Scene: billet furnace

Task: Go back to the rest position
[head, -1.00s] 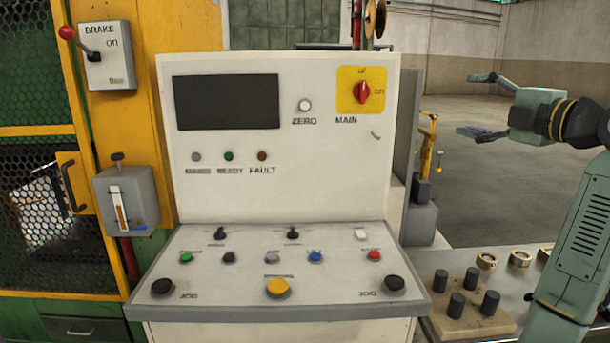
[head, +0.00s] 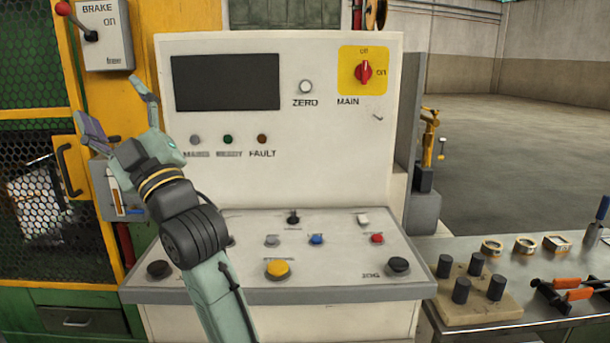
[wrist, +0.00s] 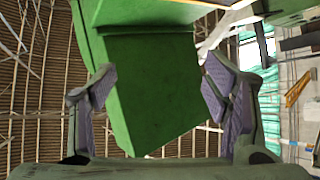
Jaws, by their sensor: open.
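My gripper (head: 122,118) is in the head view at the left, in front of the yellow post and the left edge of the control panel (head: 330,170). It points up and to the left, with its fingers spread and nothing between them. The wrist view shows both fingers (wrist: 162,92) apart, with a green box-like part (wrist: 150,85) beyond them. My arm hides part of the left side of the console and part of the grey slider box (head: 120,203).
A brake lever box (head: 105,40) is above my gripper, and a mesh door (head: 35,170) is to the left. At the right, a bench (head: 470,243) holds a peg block (head: 490,305), several rings and orange-handled pliers (head: 565,295). Open floor lies behind.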

